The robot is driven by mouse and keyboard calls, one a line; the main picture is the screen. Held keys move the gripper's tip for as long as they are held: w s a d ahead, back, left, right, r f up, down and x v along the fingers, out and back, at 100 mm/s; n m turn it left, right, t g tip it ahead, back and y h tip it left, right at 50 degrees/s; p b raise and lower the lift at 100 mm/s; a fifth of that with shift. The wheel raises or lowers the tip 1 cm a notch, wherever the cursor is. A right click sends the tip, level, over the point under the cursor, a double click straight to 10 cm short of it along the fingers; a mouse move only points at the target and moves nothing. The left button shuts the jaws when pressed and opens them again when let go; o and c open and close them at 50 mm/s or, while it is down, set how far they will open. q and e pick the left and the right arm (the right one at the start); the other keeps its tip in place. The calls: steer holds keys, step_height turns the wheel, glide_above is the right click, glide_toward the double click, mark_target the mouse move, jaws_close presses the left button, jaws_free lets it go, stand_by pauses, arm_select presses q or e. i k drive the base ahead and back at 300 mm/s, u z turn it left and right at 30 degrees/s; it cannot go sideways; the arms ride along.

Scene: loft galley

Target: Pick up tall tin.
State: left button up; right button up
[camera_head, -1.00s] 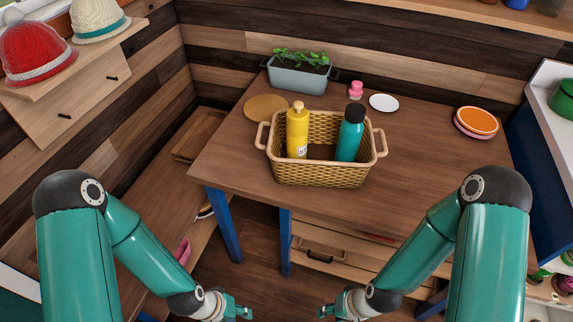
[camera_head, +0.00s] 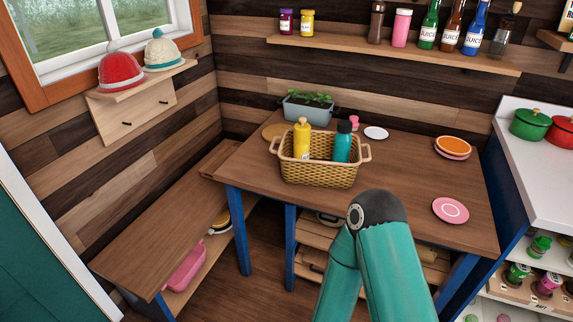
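I cannot pick out a tall tin for certain. Several green and pink tins or jars stand on the white shelves at the lower right, among them a green one (camera_head: 517,275) and a pink one (camera_head: 548,284). Another green one (camera_head: 540,245) is on the shelf above. They are too small to compare in height. One teal arm of mine rises at the bottom centre-right, but its gripper is below the picture. My other arm and gripper are out of view.
A wicker basket (camera_head: 320,175) on the wooden table (camera_head: 400,200) holds a yellow bottle (camera_head: 302,141) and a teal bottle (camera_head: 342,145). A pink plate (camera_head: 450,210) lies at the table's right. A white counter (camera_head: 545,165) with green and red pots stands to its right. A low bench (camera_head: 165,225) runs along the left.

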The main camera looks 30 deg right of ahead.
mark_target(300, 152)
steer(key=u, duration=0.15)
steer(key=i, duration=1.2)
steer(key=z, duration=0.65)
